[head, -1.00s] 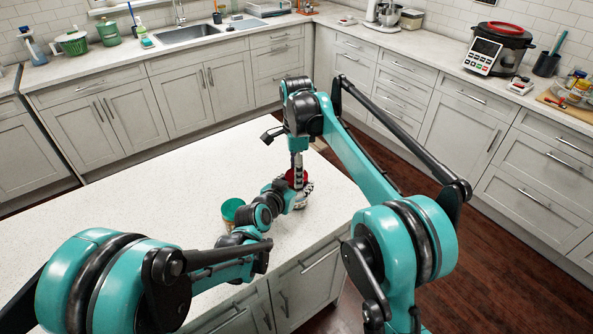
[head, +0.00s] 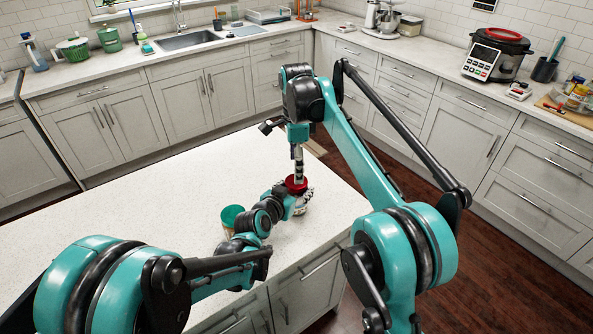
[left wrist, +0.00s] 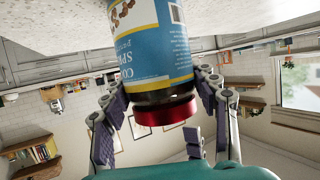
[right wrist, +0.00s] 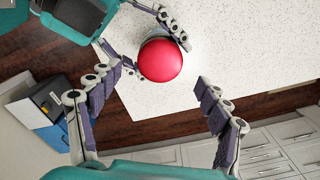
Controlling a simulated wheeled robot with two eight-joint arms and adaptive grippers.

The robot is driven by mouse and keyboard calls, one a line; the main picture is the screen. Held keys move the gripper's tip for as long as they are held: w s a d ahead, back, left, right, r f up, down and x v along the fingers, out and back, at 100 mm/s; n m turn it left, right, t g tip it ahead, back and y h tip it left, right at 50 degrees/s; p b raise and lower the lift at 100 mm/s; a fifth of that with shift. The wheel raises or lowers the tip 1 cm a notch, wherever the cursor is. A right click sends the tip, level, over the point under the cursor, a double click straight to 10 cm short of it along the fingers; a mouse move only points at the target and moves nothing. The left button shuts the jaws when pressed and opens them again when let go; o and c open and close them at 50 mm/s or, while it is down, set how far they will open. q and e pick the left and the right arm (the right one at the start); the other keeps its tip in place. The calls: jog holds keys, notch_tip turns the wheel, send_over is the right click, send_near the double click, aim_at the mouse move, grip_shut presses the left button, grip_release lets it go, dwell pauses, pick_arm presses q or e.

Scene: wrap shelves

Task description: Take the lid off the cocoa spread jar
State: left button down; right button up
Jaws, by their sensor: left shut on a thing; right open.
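The cocoa spread jar (left wrist: 150,45) has a blue and white label and a dark band below its red lid (left wrist: 165,113). It appears upside down in the left wrist view. In the head view the jar (head: 299,209) is mostly hidden by my left gripper (head: 303,196), which is shut around its side. The lid (head: 296,184) sits on top of the jar. My right gripper (right wrist: 165,72) is open, pointing down just above the lid, with its fingers apart on either side of the round red top (right wrist: 160,60) in the right wrist view.
Counters with a sink (head: 185,39) and a cooker (head: 498,52) line the walls.

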notch_tip(320, 180, up, 3)
jog(key=m, duration=0.2)
jog(key=shift+m, duration=0.4)
notch_tip(320, 180, down, 8)
jog(key=shift+r, duration=0.1)
jog(key=c, duration=1.2)
jog(key=shift+n, duration=1.5)
jog(key=o, duration=1.3)
jog(key=shift+r, duration=0.15)
